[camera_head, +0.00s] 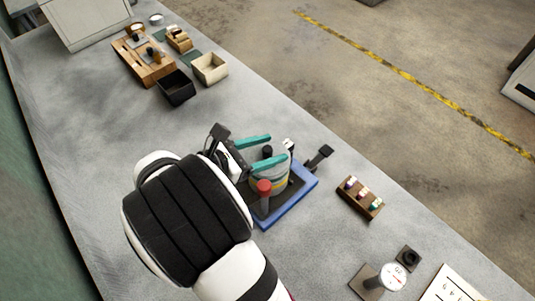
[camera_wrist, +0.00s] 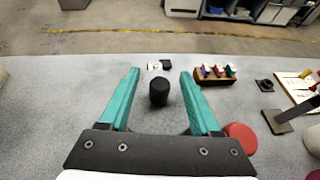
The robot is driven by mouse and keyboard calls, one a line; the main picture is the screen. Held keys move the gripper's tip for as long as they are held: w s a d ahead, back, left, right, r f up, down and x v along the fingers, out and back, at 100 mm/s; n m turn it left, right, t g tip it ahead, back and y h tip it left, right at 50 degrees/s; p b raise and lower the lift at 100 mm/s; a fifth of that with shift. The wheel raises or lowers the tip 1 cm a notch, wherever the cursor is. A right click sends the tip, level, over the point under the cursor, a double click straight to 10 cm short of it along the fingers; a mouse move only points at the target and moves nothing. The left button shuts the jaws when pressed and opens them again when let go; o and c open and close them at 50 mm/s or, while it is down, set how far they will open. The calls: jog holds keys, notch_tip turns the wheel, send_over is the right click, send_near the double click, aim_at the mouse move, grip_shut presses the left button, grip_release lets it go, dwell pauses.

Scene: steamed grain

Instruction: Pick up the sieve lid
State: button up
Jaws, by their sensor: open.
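The sieve stack (camera_head: 271,181) is a grey cylinder with a yellow band, standing on a blue-edged base (camera_head: 291,208). A black knob (camera_head: 267,152) rises at its top and also shows in the wrist view (camera_wrist: 159,91). I take it for the lid's knob; the lid's own disc is largely hidden by my fingers and hard to make out. My gripper (camera_head: 278,148) is open, with one teal finger on each side of the knob. In the wrist view my gripper (camera_wrist: 160,73) shows a gap between each finger and the knob.
A red-topped post (camera_head: 264,187) stands close beside the stack, near my right finger. A dark lever (camera_head: 320,156) sticks out beyond the base. A wooden rack with small coloured items (camera_head: 359,198) and a round gauge (camera_head: 392,276) lie to the right. Boxes (camera_head: 210,68) stand farther back.

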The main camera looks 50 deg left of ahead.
grip_shut()
dwell(0.4)
